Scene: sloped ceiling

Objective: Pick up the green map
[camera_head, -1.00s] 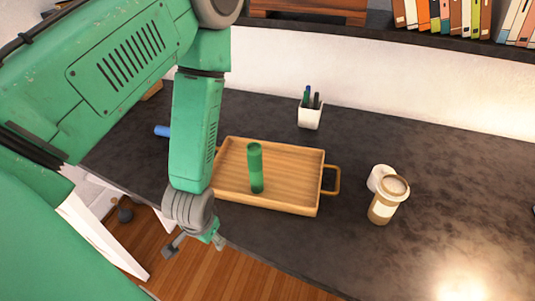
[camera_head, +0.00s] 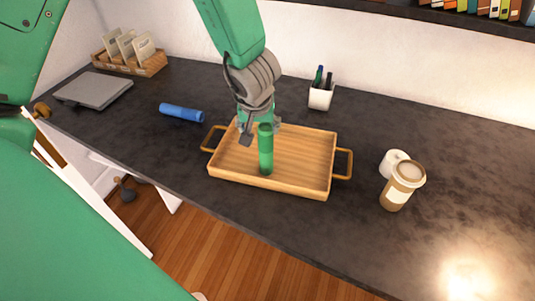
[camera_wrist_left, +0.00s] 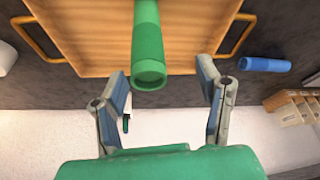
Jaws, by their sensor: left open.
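My left gripper (camera_head: 260,128) is open and empty, just behind the map's upper end in the head view. In the left wrist view the map (camera_wrist_left: 147,40) shows its hollow end, close to and between the spread fingers of the left gripper (camera_wrist_left: 160,77). I cannot tell whether a finger touches it. My right gripper is not in view.
A blue roll (camera_head: 181,112) lies left of the tray. A white pen cup (camera_head: 320,98) stands behind it. A grey laptop (camera_head: 95,89) and a card basket (camera_head: 150,65) are far left.

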